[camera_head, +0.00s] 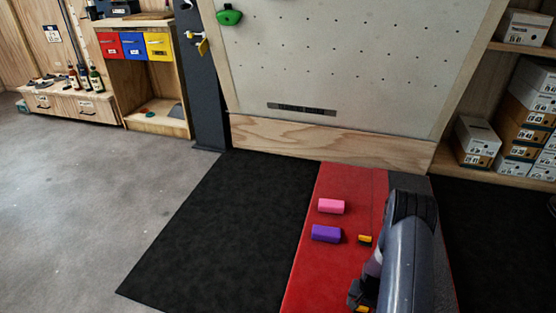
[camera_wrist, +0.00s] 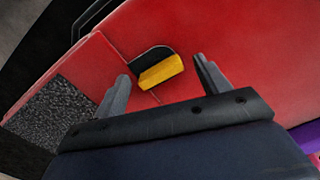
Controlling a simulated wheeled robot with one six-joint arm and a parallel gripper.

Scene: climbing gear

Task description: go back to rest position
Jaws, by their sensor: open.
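My gripper (camera_wrist: 163,80) is open and empty in the wrist view, its two grey fingers spread apart. Beyond the fingertips, a small yellow and black object (camera_wrist: 160,72) lies on the red mat (camera_wrist: 235,40). The yellow and black object (camera_head: 365,239) lies just left of my arm. A pink block (camera_head: 331,206) and a purple block (camera_head: 326,233) lie further left on the mat.
A climbing wall (camera_head: 345,75) stands behind the mats. Shoe boxes (camera_head: 525,125) fill shelves at the right. A wooden cabinet with red, blue and yellow bins (camera_head: 135,46) stands at the back left. Black mat (camera_head: 215,225) and grey floor (camera_head: 75,220) to the left are clear.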

